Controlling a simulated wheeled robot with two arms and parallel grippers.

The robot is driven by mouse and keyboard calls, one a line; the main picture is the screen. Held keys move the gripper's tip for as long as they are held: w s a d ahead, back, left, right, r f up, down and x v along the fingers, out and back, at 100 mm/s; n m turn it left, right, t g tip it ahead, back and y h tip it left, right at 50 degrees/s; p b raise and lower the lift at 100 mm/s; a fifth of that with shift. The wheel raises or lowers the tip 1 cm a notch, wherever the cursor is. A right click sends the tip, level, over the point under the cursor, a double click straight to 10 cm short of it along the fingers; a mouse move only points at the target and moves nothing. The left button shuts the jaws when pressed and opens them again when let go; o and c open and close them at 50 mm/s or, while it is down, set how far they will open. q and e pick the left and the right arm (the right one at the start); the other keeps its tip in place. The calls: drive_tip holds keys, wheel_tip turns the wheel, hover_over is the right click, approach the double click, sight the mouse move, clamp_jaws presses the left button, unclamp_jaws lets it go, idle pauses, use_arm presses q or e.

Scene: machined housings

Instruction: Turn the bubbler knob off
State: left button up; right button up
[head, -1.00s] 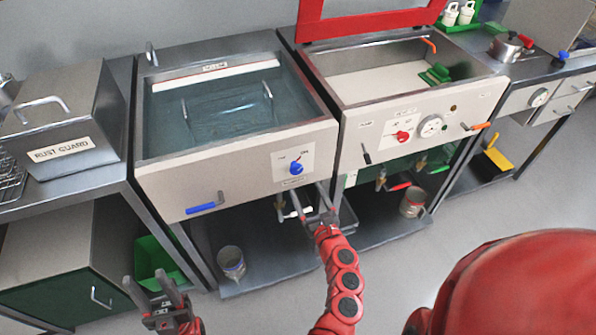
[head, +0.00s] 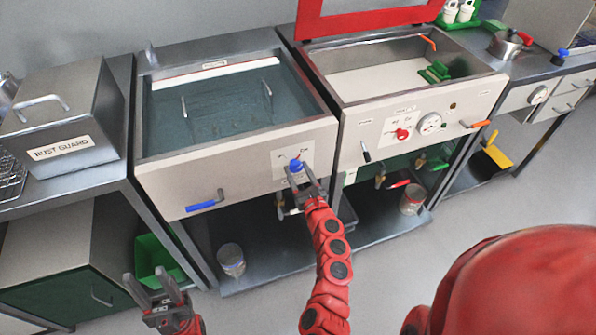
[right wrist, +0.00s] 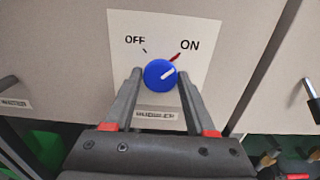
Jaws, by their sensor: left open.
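The blue bubbler knob (head: 296,166) is on the front panel of the left water tank (head: 235,170). In the right wrist view the knob (right wrist: 160,75) has a white pointer line aimed up and right toward ON. A label plate (right wrist: 158,40) behind it reads OFF at left and ON at right. My right gripper (right wrist: 158,82) is open, with a finger on each side of the knob; contact cannot be told. In the head view my right gripper (head: 303,180) is at the knob. My left gripper (head: 155,285) is open and empty, low at the left.
A blue-handled lever (head: 205,204) sits at the panel's lower left. The right tank has a red knob (head: 402,134) and a dial (head: 429,123). A Rust Guard box (head: 62,120) is at left.

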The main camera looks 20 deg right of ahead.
clamp_jaws()
drive_tip(key=n+b, duration=0.3)
drive_tip(key=n, duration=0.1)
drive_tip(key=shift+f, duration=0.15)
drive_tip(key=n+b, duration=0.2)
drive_tip(key=n, duration=0.3)
drive_tip(key=shift+b, duration=0.4)
drive_tip(key=n+b, duration=0.2)
drive_tip(key=n, duration=0.2)
drive_tip(key=shift+n, duration=0.3)
drive_tip(key=n+b, duration=0.2)
drive_tip(key=n, duration=0.2)
drive_tip(key=shift+n, duration=0.3)
